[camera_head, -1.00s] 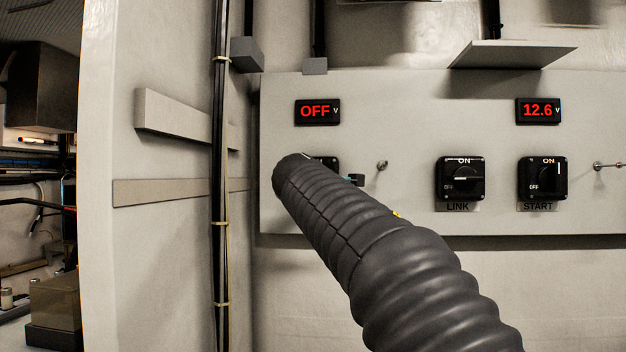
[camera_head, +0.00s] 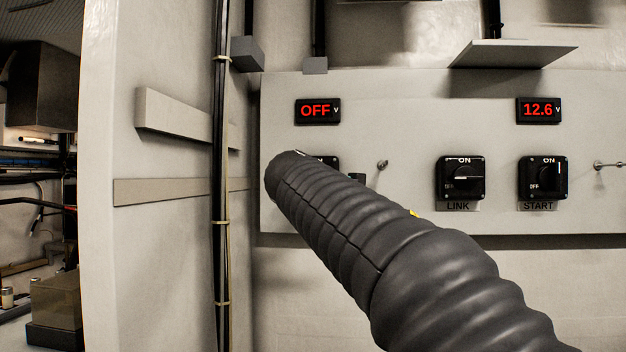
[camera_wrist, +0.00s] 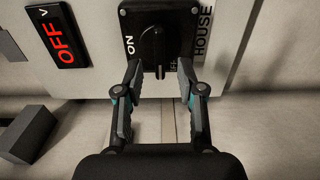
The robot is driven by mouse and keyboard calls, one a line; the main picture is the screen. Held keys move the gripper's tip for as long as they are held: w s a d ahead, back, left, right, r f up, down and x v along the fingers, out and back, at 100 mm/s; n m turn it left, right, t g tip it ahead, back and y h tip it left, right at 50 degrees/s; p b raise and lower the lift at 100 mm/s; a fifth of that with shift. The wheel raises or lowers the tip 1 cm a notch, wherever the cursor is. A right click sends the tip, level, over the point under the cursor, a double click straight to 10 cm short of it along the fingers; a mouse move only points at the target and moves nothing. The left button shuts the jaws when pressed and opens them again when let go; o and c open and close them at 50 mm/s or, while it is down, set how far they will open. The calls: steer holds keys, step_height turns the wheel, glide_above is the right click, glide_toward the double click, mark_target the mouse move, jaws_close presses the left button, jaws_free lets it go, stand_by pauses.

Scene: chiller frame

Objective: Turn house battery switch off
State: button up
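The house battery switch (camera_wrist: 143,20) is a black square plate with a black rotary knob (camera_wrist: 153,48), seen in the wrist view beside a HOUSE label. The knob lies in line with the OFF mark, away from the ON mark at the left. The red display (camera_head: 317,111) above the switch reads OFF; it also shows in the wrist view (camera_wrist: 61,38). My gripper (camera_wrist: 160,72) is open, its fingertips on either side of the knob's lower end with gaps visible. Contact cannot be told. In the head view my arm hides most of the switch.
The LINK switch (camera_head: 460,179) and START switch (camera_head: 543,179) sit to the right on the same panel (camera_head: 400,215), with a 12.6 V display (camera_head: 538,111) above START. A small toggle (camera_head: 382,165) lies just right of my gripper. Black cables (camera_head: 220,200) run down at the left.

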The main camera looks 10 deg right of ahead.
steer(key=v, duration=0.7)
steer(key=shift+s, duration=0.35)
steer(key=s+f+m+g+y, duration=0.1)
steer(key=s+f+m+g, duration=0.25)
steer(key=f, duration=0.95)
steer(key=s+f+m+g+y, duration=0.2)
steer(key=s+f+m+g, duration=0.15)
steer(key=f, duration=0.85)
steer(key=s+d+f+m+g+y, duration=0.2)
steer(key=s+f+m, duration=0.5)
steer(key=s+f, duration=1.2)
steer(key=s+d+g, duration=0.1)
steer(key=s+g, duration=0.1)
steer(key=s, duration=0.1)
steer(key=shift+d+f+m+g+y, duration=0.25)
steer(key=shift+f+m+g+y, duration=0.05)
steer(key=shift+f, duration=0.1)
steer(key=shift+s, duration=0.15)
